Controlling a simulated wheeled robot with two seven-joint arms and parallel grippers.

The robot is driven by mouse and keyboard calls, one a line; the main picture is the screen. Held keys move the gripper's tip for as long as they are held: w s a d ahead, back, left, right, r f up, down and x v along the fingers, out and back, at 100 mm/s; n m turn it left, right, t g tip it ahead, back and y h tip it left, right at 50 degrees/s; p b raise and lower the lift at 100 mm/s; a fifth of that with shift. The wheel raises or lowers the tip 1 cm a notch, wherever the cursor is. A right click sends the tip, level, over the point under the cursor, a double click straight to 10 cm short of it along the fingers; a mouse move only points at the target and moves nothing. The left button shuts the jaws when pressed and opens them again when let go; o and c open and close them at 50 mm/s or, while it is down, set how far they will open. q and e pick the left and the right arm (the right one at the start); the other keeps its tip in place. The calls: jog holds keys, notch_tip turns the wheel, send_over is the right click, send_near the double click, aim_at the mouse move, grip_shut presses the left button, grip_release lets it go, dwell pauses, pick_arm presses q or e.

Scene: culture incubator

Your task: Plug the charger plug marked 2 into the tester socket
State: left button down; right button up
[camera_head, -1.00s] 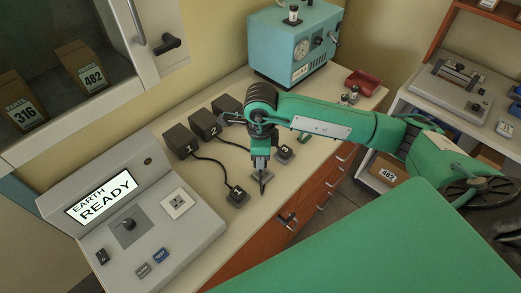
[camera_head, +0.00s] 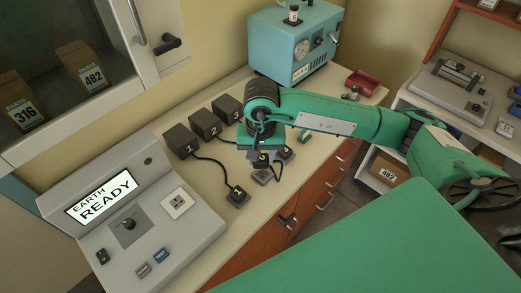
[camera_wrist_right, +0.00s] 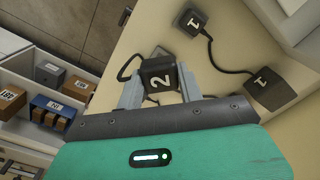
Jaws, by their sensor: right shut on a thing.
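The plug marked 2 (camera_wrist_right: 160,76) is a dark block with a white 2, between the two fingers of my right gripper (camera_wrist_right: 160,88), which is shut on it. In the head view my right gripper (camera_head: 262,158) is over the bench, above a small grey pad (camera_head: 262,176), and largely hides the plug. The charger marked 2 (camera_head: 205,124) stands at the back of the bench. The tester socket (camera_head: 178,204) is a pale square on the sloped tester (camera_head: 205,228) at left, apart from the gripper and empty. My left gripper is not in view.
Plug 1 (camera_head: 237,195) rests between my right gripper and the tester. Plug 3 (camera_head: 287,153) is close beside the gripper. Chargers 1 (camera_head: 180,141) and 3 (camera_head: 228,106) stand along the wall. The tester screen (camera_head: 101,196) reads EARTH READY.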

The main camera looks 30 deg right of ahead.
jog(key=n, duration=0.5)
jog(key=shift+s+a+r, duration=0.1)
jog(key=shift+s+r, duration=0.3)
jog(key=shift+s, duration=0.1)
